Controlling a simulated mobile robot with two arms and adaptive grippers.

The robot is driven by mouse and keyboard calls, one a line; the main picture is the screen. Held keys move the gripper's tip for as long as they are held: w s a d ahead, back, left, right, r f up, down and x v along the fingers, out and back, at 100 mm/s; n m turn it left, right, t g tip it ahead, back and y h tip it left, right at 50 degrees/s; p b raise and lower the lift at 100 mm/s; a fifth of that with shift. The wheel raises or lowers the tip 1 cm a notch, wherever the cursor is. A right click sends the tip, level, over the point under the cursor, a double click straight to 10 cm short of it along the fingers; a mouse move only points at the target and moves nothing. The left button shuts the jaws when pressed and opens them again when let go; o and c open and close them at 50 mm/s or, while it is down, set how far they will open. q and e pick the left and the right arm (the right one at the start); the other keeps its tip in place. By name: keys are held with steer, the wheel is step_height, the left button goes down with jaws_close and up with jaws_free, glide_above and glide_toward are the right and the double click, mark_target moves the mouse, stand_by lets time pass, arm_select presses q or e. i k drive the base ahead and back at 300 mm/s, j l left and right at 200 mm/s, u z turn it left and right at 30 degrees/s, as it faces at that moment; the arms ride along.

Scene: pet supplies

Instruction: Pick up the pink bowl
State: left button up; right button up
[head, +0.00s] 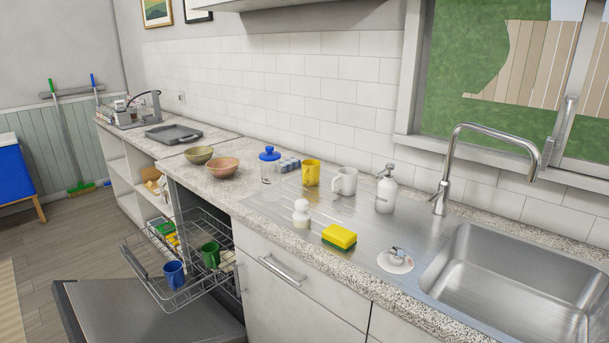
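The pink bowl (222,167) stands upright on the speckled countertop, left of the jar with the blue lid. It looks pinkish-brown and empty. An olive-green bowl (199,155) stands just behind it to the left, close to it. Neither of my grippers shows in the head view.
The blue-lidded jar (269,166), yellow mug (311,172), white mug (344,181) and soap bottle (386,190) line the counter to the right. Below the bowls, the dishwasher's rack (190,292) is pulled out over its open door (145,318). A dark tray (173,134) lies further left.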

mark_target(223, 169)
steer(key=i+j, duration=0.1)
steer(key=j, duration=0.4)
steer(key=j+u, duration=0.1)
steer(key=j, duration=0.4)
steer(key=i+j, duration=0.15)
steer(key=j, duration=0.35)
